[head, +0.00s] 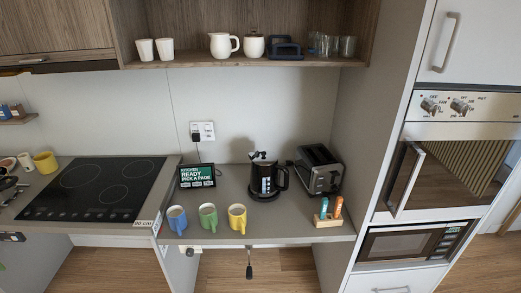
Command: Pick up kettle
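The black kettle (265,179) stands upright on the counter, with its handle to the right and a pale or metallic part at its lid. It sits between the small display screen and the toaster. Nothing is touching it from my side. Neither of my grippers shows in the head view.
A toaster (320,170) stands right of the kettle, a display screen (196,176) left. Blue (177,219), green (208,217) and yellow (237,218) mugs stand in front. A small wooden holder (328,219) is at front right. A hob (95,188) lies left; a shelf (290,60) hangs above.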

